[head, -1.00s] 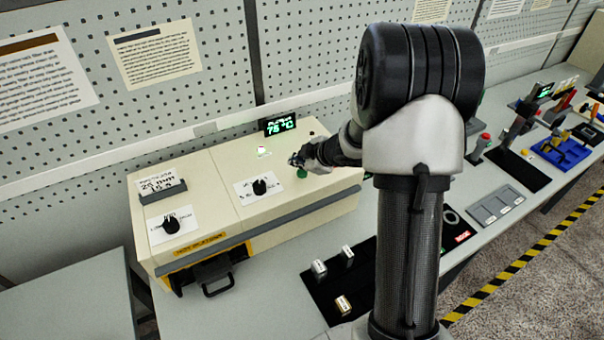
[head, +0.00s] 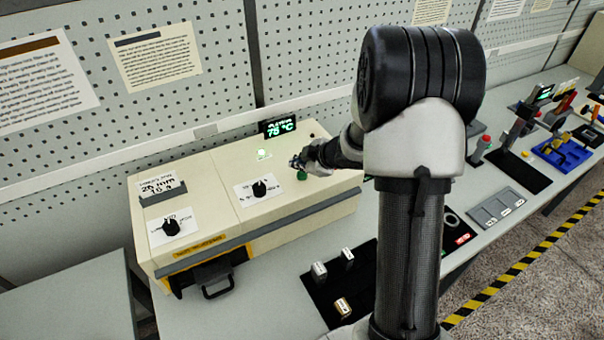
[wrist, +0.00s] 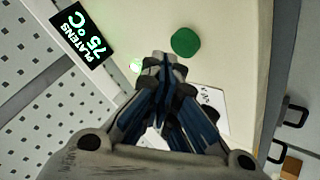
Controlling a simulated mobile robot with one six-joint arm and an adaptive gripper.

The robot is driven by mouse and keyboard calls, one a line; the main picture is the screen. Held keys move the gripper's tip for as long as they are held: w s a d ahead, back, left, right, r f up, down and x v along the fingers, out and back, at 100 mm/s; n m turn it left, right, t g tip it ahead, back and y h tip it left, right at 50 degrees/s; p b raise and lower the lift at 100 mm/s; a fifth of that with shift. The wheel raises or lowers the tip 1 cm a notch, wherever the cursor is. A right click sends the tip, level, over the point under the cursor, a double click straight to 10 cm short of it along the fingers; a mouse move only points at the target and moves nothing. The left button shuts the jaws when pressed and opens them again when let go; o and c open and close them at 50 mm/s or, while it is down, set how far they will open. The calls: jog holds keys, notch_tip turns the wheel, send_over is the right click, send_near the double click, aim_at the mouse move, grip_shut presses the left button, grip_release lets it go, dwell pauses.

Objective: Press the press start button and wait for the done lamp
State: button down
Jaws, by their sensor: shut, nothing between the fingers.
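The press is a cream box (head: 215,190) on the bench. Its round green button (head: 302,175) is on the top near the right end; it also shows whole in the wrist view (wrist: 186,42). A small lamp (head: 262,154) behind it glows green, and in the wrist view the lamp (wrist: 136,66) is partly beside my fingertips. My gripper (head: 296,162) is shut and empty just above the press top, close to the button. In the wrist view my fingertips (wrist: 163,62) appear beside the button, apart from it in the picture; the height gap is unclear.
A display (head: 279,127) at the press's back reads platens 75 °C. Black knobs (head: 259,188) (head: 171,227) sit on white labels. A drawer with a handle (head: 217,289) is at the front. A black mat (head: 325,299) holds small metal blocks. My arm hides the bench behind it.

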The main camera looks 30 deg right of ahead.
aim_at(300, 175)
jog(key=shift+f, duration=0.45)
jog(key=shift+f+b, duration=0.45)
jog(key=shift+b, duration=0.05)
dwell(0.6)
dwell(0.4)
jog(key=shift+r+p, duration=0.9)
jog(key=shift+p, duration=0.1)
notch_tip(300, 175, up, 5)
jog(key=p, duration=0.5)
